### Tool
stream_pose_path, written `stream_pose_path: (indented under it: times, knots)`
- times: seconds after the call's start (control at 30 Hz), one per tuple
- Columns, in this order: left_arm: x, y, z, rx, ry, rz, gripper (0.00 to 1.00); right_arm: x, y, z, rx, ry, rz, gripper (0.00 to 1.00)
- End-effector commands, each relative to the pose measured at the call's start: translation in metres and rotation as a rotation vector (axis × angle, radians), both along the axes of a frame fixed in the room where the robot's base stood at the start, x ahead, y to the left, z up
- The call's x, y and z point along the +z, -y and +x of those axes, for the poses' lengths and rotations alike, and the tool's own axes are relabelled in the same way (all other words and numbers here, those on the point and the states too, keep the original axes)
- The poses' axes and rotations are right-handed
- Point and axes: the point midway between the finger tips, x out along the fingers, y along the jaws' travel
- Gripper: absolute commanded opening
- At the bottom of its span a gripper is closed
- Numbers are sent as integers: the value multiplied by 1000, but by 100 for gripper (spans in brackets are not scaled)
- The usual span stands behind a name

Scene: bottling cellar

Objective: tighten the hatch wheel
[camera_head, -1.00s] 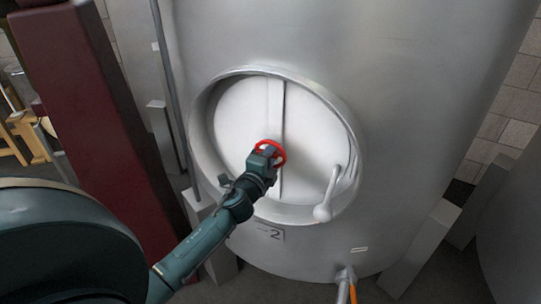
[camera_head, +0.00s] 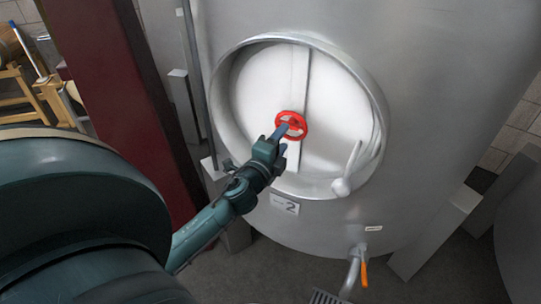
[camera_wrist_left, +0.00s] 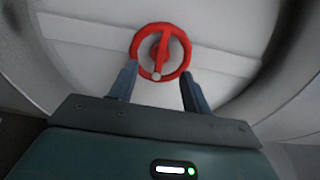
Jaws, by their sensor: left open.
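The red hatch wheel (camera_head: 292,125) sits at the middle of the round pale hatch door (camera_head: 262,85) on a steel tank. In the left wrist view the wheel (camera_wrist_left: 160,52) shows a spoke and a small pale knob low on its rim. My left gripper (camera_head: 281,139) is in front of the wheel, overlapping its lower left part. In the wrist view the left gripper (camera_wrist_left: 158,84) is open, its two fingers apart just below the wheel, with nothing between them. Whether a fingertip touches the rim cannot be told. My right gripper is not in view.
A pale lever handle (camera_head: 346,172) hangs at the hatch's lower right. A raised steel rim (camera_head: 226,125) rings the door. A dark red column (camera_head: 125,100) stands left. An outlet pipe with an orange handle (camera_head: 363,273) is below the hatch.

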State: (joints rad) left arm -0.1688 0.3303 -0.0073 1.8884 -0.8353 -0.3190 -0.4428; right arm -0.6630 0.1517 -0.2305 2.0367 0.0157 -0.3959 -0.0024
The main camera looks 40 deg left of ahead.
Motion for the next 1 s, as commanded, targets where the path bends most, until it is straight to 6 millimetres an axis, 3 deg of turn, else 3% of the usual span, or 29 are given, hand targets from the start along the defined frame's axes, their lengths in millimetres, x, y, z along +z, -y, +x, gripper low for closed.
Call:
stream_pose_path:
  times: [0.1, 0.33, 1.0]
  knots:
    - [-3, 5, -27, 0, -2, 0, 48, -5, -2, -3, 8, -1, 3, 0]
    - [-2, 11, -58, 0, -1, -1, 48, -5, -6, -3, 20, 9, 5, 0]
    - [0, 12, -65, 0, 1, 0, 48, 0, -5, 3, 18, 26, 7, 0]
